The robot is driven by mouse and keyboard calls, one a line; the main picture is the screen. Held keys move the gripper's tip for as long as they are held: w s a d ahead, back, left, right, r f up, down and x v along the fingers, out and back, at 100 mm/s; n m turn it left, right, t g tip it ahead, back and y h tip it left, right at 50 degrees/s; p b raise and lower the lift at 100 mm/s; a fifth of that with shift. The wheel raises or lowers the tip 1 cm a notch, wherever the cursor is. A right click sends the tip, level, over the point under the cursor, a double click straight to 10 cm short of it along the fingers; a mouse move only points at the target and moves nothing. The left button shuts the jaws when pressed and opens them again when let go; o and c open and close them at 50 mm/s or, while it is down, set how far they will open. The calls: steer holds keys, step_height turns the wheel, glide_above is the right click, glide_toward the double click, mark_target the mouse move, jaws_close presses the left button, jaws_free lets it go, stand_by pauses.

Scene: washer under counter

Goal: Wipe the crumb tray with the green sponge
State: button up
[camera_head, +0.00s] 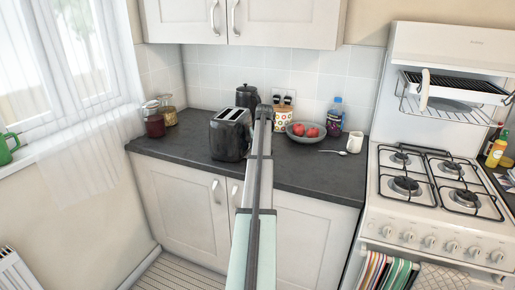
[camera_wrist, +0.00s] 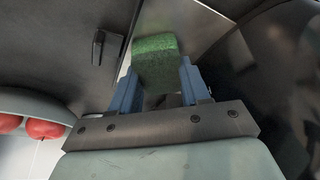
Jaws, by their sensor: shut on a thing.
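In the wrist view, my gripper (camera_wrist: 157,82) has two blue fingers, shut on the green sponge (camera_wrist: 155,58). The sponge sticks out past the fingertips over a shiny grey metal sheet (camera_wrist: 200,22), which looks like the crumb tray. I cannot tell whether the sponge touches it. A dark surface with a small lever (camera_wrist: 98,48), probably the toaster's side, is left of the sponge. In the head view, the black toaster (camera_head: 230,133) stands on the counter just left of my arm. My arm hides the gripper, sponge and tray there.
A grey bowl (camera_head: 298,138) of red fruit is right of my arm, and its rim (camera_wrist: 45,98) shows in the wrist view. A black canister (camera_head: 247,97) and patterned pot (camera_head: 284,114) stand behind.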

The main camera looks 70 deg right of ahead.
steer(key=shift+w+d, duration=0.15)
steer(key=shift+d, duration=1.25)
steer(key=shift+w+d, duration=0.1)
steer(key=shift+d, duration=1.3)
steer(key=shift+s+a+f, duration=0.1)
steer(key=shift+s+a, duration=0.1)
steer(key=shift+a, duration=1.9)
steer(key=shift+s+a, duration=0.2)
steer(key=shift+a, duration=1.9)
steer(key=shift+s+a, duration=0.1)
steer(key=shift+a, duration=1.5)
steer(key=shift+d+r, duration=0.1)
steer(key=shift+r, duration=0.2)
steer(key=shift+r, duration=2.9)
